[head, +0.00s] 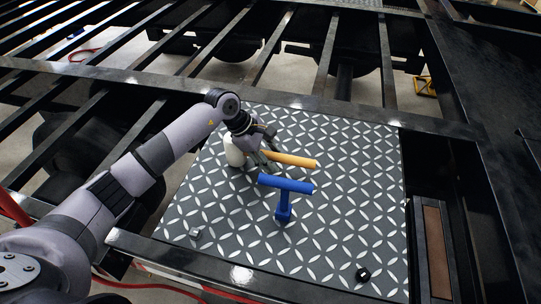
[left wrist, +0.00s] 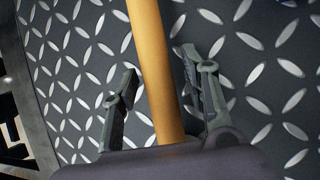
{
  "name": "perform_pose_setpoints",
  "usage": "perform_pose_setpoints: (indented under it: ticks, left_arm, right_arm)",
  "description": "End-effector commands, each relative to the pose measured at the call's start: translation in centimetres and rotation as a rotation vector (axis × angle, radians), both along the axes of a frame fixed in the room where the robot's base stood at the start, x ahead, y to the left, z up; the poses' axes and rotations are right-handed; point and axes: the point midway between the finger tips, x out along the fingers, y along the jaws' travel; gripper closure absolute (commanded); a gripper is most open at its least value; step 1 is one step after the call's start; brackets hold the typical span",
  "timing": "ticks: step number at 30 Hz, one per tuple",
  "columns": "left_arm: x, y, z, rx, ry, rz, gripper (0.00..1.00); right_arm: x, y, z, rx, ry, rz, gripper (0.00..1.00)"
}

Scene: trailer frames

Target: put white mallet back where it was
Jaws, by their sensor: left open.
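The white mallet lies on the diamond-pattern plate (head: 350,190); its white head (head: 234,151) shows at left of my gripper and its orange-tan handle (head: 292,160) points right. My left gripper (head: 266,160) is at the handle, close to the head. In the left wrist view the handle (left wrist: 152,60) runs between the two spread fingers of the left gripper (left wrist: 160,88), with a gap visible on the left side. The gripper is open and is not clamped on it. The mallet's head is out of the left wrist view. My right gripper is not in view.
Black frame beams (head: 200,262) border the plate. The plate's right side is clear.

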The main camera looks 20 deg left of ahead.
Motion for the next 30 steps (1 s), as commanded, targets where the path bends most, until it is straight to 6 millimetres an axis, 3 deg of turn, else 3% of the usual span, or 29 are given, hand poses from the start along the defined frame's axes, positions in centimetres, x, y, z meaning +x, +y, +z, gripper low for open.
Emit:
perform_pose_setpoints:
  ticks: [9, 24, 30]
  left_arm:
    - [-0.1, 0.4, 0.8, 0.000, -0.004, 0.000, 0.58]
    - [-2.2, 4.7, 9.1, 0.001, -0.003, 0.001, 0.58]
    - [-2.6, 5.3, 10.5, 0.000, 0.000, 0.000, 0.58]
  right_arm:
    - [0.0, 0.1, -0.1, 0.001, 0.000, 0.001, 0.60]
    - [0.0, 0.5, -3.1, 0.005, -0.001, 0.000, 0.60]
    - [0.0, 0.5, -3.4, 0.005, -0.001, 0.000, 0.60]
